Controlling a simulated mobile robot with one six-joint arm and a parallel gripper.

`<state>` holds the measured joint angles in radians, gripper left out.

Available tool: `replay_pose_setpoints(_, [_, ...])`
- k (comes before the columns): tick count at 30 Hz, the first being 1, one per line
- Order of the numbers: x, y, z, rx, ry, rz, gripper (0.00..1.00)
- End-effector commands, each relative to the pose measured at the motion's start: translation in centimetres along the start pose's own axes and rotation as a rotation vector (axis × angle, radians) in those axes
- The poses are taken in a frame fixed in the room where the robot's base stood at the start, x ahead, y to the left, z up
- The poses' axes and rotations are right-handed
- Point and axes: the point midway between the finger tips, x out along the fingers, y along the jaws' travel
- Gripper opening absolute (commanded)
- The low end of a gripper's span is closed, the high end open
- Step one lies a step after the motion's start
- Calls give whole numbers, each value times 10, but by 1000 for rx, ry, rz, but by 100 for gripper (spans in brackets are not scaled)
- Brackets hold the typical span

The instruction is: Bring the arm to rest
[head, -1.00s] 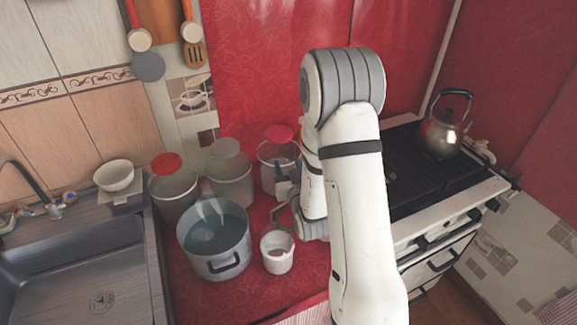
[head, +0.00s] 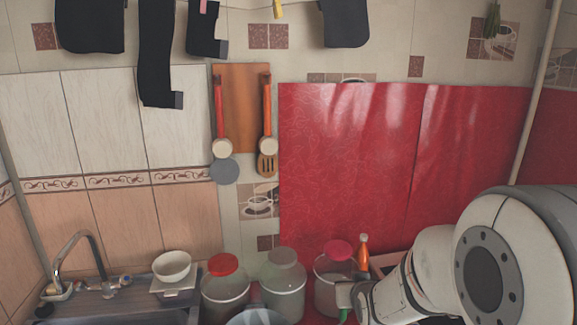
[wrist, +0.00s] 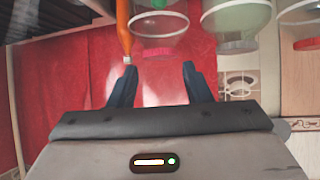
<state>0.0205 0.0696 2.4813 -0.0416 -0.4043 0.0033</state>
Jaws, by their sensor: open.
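My gripper (wrist: 160,80) is open in the wrist view, its two dark fingers apart with nothing between them. Red oilcloth shows beyond the fingertips. In the head view my white arm reaches in from the lower right. The wrist end of the arm is low in the picture, beside the jar with the pink lid (head: 338,249). The fingertips are hard to make out there, near the bottom edge.
Jars with a red lid (head: 223,265) and a grey-green lid (head: 283,257) stand on the counter. An orange bottle (head: 363,256) is close to my wrist and also shows in the wrist view (wrist: 124,28). A white bowl (head: 172,266) sits by the sink. Utensils hang on the wall.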

Motion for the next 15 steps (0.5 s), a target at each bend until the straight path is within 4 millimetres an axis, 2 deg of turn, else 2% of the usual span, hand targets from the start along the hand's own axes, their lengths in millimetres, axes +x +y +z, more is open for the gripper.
replay_pose_setpoints(8, [-76,-1,16,7,-260,6,44])
replay_pose_setpoints(15, [-155,-4,44,15,-493,2,44])
